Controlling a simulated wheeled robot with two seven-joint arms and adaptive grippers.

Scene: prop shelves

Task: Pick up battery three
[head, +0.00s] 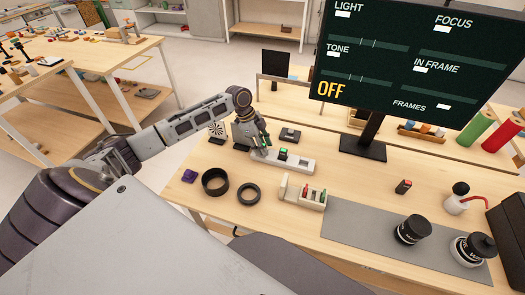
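A white strip-shaped holder (301,164) lies on the table, with a small dark block with a green top (283,154) standing in it. My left gripper (262,149) points down over the holder's left end, with bits of green showing at its fingers. I cannot tell whether its fingers are closed on something. A small dark block with a red top (403,186) stands alone to the right. No number is legible on any block, so I cannot tell which is battery three. My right gripper is not in view.
Two black rings (215,182) and a cream slotted rack (290,190) lie in front of the holder. A monitor (410,60) stands behind on a black base. A grey mat (365,229) carries dark round containers. Bare table surrounds the red-topped block.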

